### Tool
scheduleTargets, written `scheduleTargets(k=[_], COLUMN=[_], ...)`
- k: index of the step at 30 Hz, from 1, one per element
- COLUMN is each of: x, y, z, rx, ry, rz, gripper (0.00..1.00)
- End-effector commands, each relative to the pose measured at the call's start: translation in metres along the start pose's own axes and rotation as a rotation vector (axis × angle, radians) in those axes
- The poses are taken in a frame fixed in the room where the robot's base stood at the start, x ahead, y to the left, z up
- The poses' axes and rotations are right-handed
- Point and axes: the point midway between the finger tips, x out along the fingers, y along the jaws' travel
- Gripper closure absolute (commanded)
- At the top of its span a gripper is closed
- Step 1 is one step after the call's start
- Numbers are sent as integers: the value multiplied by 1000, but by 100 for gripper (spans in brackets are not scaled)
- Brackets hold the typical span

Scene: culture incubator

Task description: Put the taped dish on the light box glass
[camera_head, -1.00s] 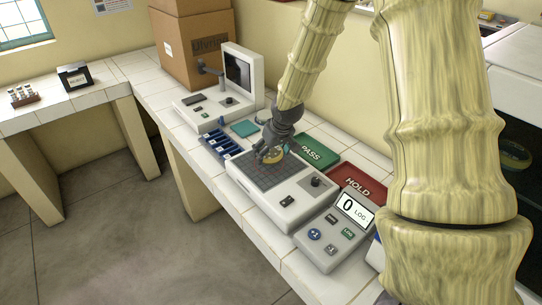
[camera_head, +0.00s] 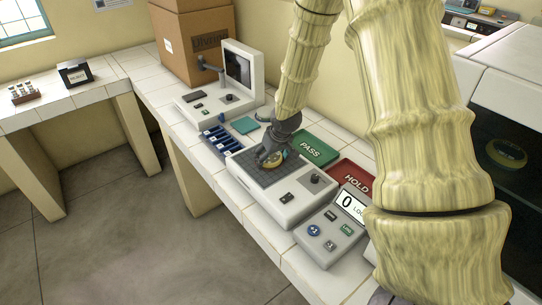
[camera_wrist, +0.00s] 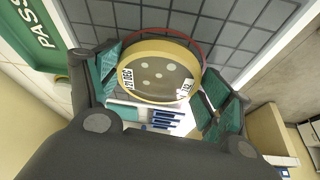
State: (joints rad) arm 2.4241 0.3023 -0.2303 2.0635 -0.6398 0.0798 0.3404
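The taped dish (camera_wrist: 160,72) is round, with a yellow band around its rim, pale spots inside and small printed labels. My gripper (camera_wrist: 162,92) has its teal-padded fingers on either side of the dish and appears shut on it. In the head view the gripper (camera_head: 272,158) is low over the gridded dark glass (camera_head: 254,174) of the light box (camera_head: 282,203), towards its far side. The dish (camera_head: 276,160) shows partly behind the fingers. A red ring shows on the grid behind the dish in the wrist view. Whether the dish touches the glass cannot be told.
A green PASS tray (camera_head: 314,149) and a red HOLD tray (camera_head: 351,178) lie behind the light box. A LOG counter (camera_head: 330,232) stands to its right. A blue rack (camera_head: 220,140) and a teal pad (camera_head: 244,125) lie to the left, before a monitor unit (camera_head: 240,75).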

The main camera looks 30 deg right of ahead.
Motion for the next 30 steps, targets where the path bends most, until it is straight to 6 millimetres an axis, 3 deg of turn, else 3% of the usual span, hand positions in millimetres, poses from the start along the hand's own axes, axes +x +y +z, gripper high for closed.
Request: scheduleTargets(k=[1, 3, 19, 30], x=[0, 0, -6, -43], y=[0, 0, 0, 0], z=[0, 0, -1, -1], rx=[0, 0, 1, 1], ry=[0, 0, 1, 2], rz=[0, 0, 0, 0], gripper=[12, 0, 0, 0])
